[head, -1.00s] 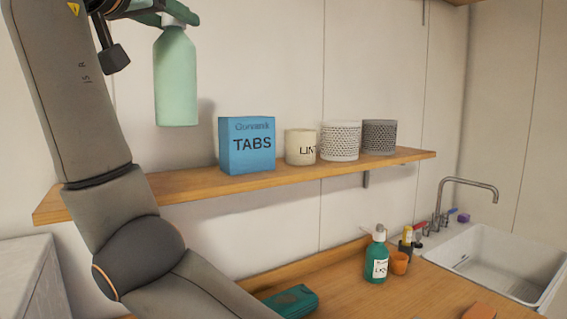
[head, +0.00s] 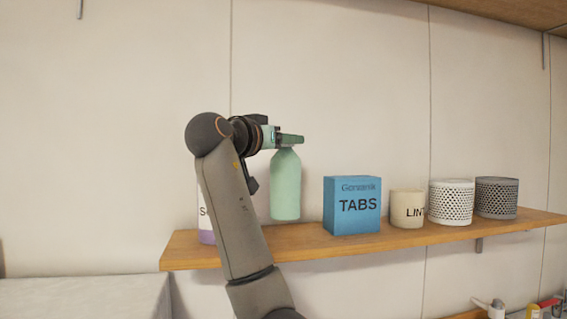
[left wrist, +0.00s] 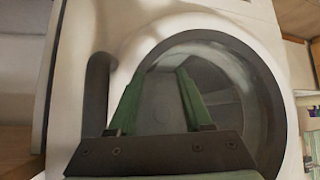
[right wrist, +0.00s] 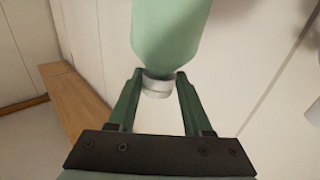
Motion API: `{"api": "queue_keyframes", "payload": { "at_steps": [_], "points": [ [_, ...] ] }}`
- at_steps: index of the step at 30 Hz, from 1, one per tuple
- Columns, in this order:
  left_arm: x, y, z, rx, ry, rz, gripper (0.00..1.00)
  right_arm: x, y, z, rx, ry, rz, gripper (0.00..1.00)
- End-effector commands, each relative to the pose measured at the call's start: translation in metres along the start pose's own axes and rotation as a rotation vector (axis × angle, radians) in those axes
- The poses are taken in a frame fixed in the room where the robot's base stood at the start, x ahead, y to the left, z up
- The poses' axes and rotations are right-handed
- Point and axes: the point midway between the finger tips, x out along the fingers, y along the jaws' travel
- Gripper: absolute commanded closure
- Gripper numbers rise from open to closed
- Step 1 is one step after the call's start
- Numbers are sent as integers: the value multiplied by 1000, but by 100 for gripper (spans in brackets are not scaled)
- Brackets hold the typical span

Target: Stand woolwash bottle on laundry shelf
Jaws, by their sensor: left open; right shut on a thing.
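The pale green woolwash bottle (head: 286,190) hangs upright in the head view, left of the blue TABS box. My right gripper (head: 290,139) is shut on its top from above. In the right wrist view, the fingers (right wrist: 160,75) close around the bottle's white cap (right wrist: 156,88), and the green body (right wrist: 168,30) shows beyond. The bottle's base appears just above the wooden laundry shelf (head: 305,245); I cannot tell if it touches. The shelf also shows in the right wrist view (right wrist: 80,108). My left gripper (left wrist: 161,74) is open and empty before a round appliance door (left wrist: 225,85).
On the shelf stand the TABS box (head: 352,205), a cream LINT tub (head: 407,208), a white perforated pot (head: 451,202) and a grey one (head: 496,197). A white-and-purple container (head: 206,225) is partly hidden behind my right arm. Bare shelf lies between it and the box.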

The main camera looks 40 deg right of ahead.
Motion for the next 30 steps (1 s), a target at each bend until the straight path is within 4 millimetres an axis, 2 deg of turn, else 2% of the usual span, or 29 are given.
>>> {"api": "queue_keyframes", "payload": {
  "at_steps": [10,18,29,30],
  "points": [
    [-4,0,-4,0,-1,0,50,17,-13,24,0,2,0,100],
    [-6,1,-7,0,-1,0,50,16,-12,50,1,3,1,100],
    [-5,0,-5,0,-1,0,50,15,-13,54,1,3,0,100],
    [-5,0,-5,0,-1,0,50,16,-13,56,0,0,0,49]
  ]
}}
